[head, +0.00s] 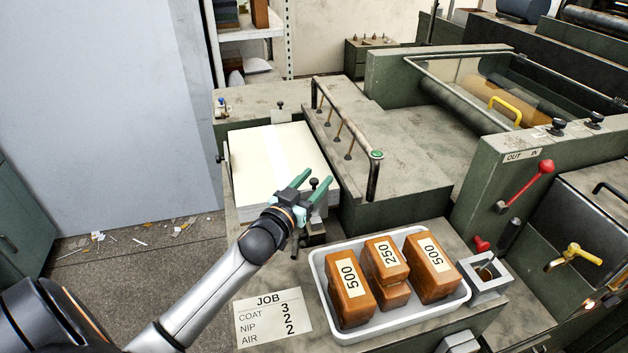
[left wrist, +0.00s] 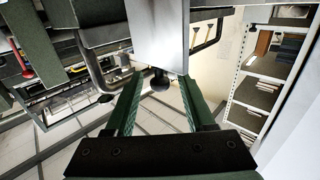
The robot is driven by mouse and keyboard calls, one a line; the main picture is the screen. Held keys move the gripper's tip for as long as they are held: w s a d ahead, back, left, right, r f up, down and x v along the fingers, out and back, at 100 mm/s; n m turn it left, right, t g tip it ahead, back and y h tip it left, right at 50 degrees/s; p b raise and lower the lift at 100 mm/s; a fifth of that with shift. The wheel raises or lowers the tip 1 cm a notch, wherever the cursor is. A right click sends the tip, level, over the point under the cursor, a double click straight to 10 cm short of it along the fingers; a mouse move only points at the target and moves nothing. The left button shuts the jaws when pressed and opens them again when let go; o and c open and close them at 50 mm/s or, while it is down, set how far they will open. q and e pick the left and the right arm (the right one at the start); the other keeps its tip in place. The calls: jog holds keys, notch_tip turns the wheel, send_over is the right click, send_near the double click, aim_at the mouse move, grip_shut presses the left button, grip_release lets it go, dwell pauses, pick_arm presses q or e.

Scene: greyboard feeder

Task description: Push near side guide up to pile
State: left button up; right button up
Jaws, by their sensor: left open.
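The pile (head: 272,165) is a stack of pale board with a light strip across its top, on the feeder table. The near side guide shows a dark knob (head: 314,184) at the pile's near right corner. My left gripper (head: 315,179) is open there, its green fingers on either side of the knob. In the left wrist view, the knob (left wrist: 160,82) stands between the open fingers, apart from both, below a pale grey plate (left wrist: 158,38). The gripper hides much of the guide, so any gap to the pile cannot be told. My right gripper is not in view.
A white tray (head: 392,322) with brown weights marked 500 and 250 stands close to the right of my left arm. A JOB card (head: 272,317) lies beside it. A railing (head: 345,130) rises right of the pile. Another guide (head: 280,118) is at the pile's far edge.

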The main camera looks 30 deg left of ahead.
pick_arm(q)
jog(key=shift+c, duration=0.4)
grip_shut()
dwell(0.9)
